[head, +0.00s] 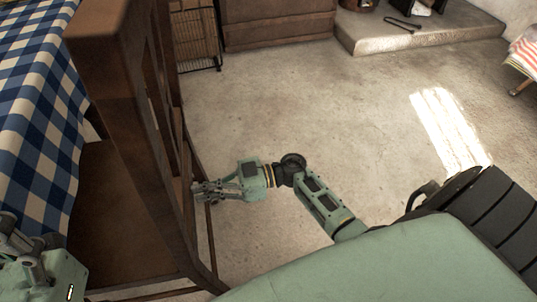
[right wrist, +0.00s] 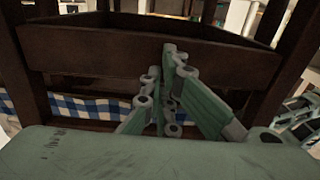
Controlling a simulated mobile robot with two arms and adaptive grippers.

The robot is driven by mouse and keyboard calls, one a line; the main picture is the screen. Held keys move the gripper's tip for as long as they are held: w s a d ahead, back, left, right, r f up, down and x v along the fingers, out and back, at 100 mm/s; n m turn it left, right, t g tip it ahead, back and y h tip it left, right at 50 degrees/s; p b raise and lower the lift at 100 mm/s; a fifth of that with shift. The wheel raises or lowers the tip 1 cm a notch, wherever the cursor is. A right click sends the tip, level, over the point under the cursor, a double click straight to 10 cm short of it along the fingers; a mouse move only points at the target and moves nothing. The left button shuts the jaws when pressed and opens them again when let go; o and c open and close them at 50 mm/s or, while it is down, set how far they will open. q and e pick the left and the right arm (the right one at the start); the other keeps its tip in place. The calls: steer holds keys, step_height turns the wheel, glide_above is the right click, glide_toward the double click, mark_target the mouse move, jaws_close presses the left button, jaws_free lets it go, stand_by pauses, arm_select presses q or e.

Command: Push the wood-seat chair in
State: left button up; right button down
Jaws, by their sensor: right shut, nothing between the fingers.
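The wood-seat chair (head: 125,85) is dark brown and stands at the left of the head view. Its seat (head: 112,215) lies beside the checked tablecloth, and its back faces the open floor. My right gripper (head: 200,190) is shut and empty, at the low part of the chair's back. In the right wrist view its closed fingers (right wrist: 170,95) point at a wide back rail (right wrist: 100,50) of the chair; I cannot tell whether they touch it. My left gripper (head: 22,240) is partly in view at the lower left corner, near the seat; its fingertips are unclear.
A table with a blue-and-white checked cloth (head: 38,110) stands at the left edge. A wooden cabinet (head: 275,22) and a wire rack (head: 195,38) are at the back, beside a raised stone hearth (head: 420,32). The pale floor (head: 320,110) right of the chair is clear.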

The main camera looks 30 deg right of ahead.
steer(key=p+v, duration=0.1)
steer(key=v, duration=0.9)
steer(key=shift+p, duration=0.3)
